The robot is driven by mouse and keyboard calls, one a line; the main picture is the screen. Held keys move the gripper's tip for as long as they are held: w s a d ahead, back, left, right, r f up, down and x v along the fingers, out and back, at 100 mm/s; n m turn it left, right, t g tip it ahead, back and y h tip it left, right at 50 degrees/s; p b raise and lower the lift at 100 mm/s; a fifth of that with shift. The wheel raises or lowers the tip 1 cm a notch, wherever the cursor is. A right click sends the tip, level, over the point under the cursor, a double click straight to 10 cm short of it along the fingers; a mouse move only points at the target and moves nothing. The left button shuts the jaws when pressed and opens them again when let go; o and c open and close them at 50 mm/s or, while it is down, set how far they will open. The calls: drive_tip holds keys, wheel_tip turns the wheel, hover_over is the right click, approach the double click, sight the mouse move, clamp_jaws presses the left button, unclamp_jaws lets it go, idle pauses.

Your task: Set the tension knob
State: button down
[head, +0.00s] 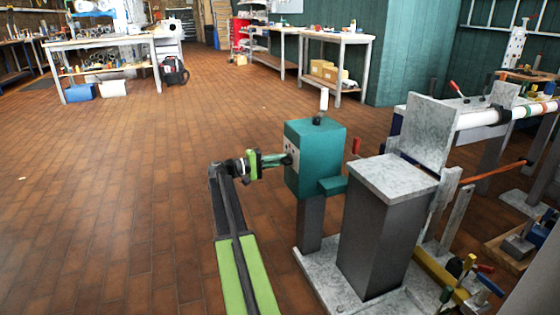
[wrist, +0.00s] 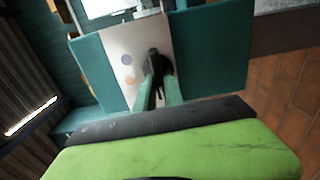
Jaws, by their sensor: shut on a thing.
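The teal machine head (head: 306,160) stands on a grey post, with a pale plate on its side facing my gripper. In the wrist view the pale plate (wrist: 128,45) carries a dark knob (wrist: 155,62) and two small round marks, one orange and one bluish. My gripper (head: 285,159) reaches the plate from the left. In the wrist view my gripper (wrist: 158,80) has its two green fingers shut on the dark knob. The fingers hide part of the knob, and its setting cannot be read.
A grey pedestal with a speckled top (head: 393,178) stands right of the teal head. A white roll on a bar (head: 500,113) and red-handled clamps are farther right. Workbenches (head: 110,45) line the back. The brick floor (head: 110,190) at left is clear.

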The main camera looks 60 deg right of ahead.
drive_tip(key=shift+s+a+f, duration=0.1)
drive_tip(key=shift+a, duration=0.05)
drive_tip(key=c, duration=1.4)
unclamp_jaws()
drive_tip(key=shift+c, duration=0.2)
drive_tip(key=v, duration=1.7)
drive_tip(key=shift+w, duration=0.25)
